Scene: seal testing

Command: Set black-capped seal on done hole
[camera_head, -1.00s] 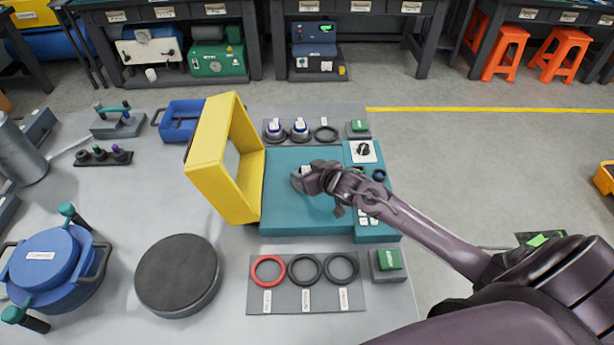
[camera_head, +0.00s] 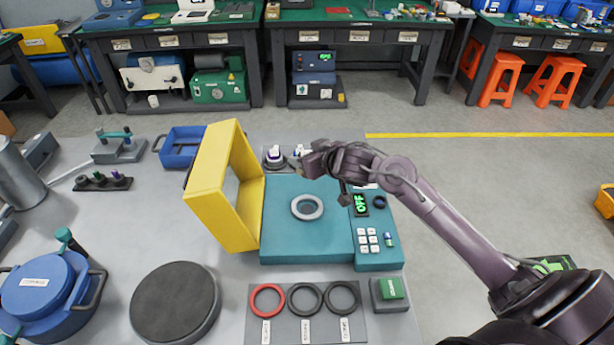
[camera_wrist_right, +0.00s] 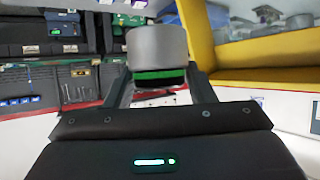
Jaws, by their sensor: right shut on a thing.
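My right gripper (camera_head: 312,163) hangs over the right part of the back rack (camera_head: 266,166), behind the teal tester (camera_head: 283,238). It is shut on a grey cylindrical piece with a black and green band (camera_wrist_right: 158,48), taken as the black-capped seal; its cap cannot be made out. The fingers hide this piece in the head view. The gripper and arm cover the rack's right spots. My left gripper is not in view.
The tester's grey ring seat (camera_head: 307,207) is empty and its display (camera_head: 361,204) reads OFF. A raised yellow frame (camera_head: 222,190) stands at its left.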

